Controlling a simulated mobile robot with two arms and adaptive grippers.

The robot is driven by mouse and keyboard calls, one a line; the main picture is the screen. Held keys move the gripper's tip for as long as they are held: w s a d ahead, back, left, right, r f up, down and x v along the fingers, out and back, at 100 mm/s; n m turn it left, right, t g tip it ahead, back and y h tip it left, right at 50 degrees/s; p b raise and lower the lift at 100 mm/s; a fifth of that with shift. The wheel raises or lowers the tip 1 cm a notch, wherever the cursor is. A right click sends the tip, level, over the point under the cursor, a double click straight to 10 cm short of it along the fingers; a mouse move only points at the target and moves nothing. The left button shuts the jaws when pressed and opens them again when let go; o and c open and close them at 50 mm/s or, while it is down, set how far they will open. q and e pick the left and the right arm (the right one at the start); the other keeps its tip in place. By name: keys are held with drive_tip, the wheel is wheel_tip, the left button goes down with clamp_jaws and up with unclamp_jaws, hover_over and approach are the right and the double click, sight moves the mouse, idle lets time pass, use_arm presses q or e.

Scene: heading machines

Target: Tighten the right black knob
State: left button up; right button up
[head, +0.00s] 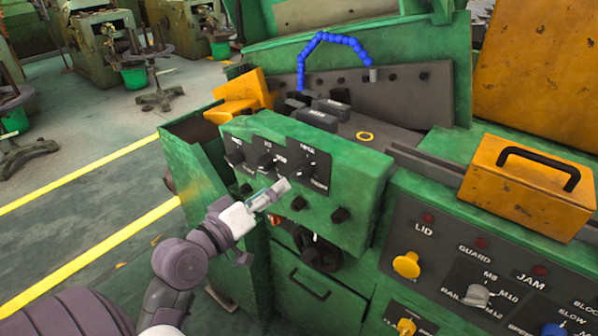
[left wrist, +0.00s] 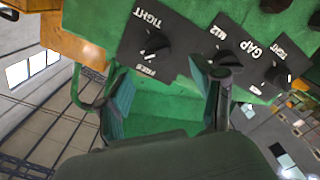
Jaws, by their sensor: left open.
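The right black knob (head: 305,169) is on a dark label plate at the top of a green machine box (head: 355,185). In the left wrist view, which is turned, a black knob (left wrist: 154,43) with a white mark sits between the words TIGHT and FREE. A middle knob marked GAP (left wrist: 226,64) and another knob (left wrist: 278,76) are beside it. My left gripper (head: 276,193) is in front of the panel, just below the knob row. Its fingers are apart and empty in the left wrist view (left wrist: 165,98), with the TIGHT knob beyond them. My right gripper is not in view.
More black knobs (head: 341,215) stick out low on the box, with a black handwheel (head: 320,254) below. A control panel with a yellow knob (head: 406,265) is at right. An orange box (head: 528,187) with a black handle stands above it. Open floor lies left.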

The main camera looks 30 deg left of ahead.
sight(296, 175)
use_arm(q)
drive_tip(key=w, duration=0.2)
drive_tip(key=w+p, duration=0.1)
drive_tip(key=w, duration=0.2)
drive_tip(key=w+p, duration=0.1)
drive_tip(key=w, duration=0.1)
drive_tip(key=shift+w+d+r, duration=0.15)
drive_tip(key=shift+w+d, duration=0.15)
drive_tip(key=shift+d, duration=0.05)
drive_tip(key=shift+w+d, duration=0.1)
drive_tip(key=shift+w, duration=0.35)
drive_tip(key=shift+c, duration=1)
drive_tip(key=c, duration=0.9)
drive_tip(key=shift+c, duration=0.2)
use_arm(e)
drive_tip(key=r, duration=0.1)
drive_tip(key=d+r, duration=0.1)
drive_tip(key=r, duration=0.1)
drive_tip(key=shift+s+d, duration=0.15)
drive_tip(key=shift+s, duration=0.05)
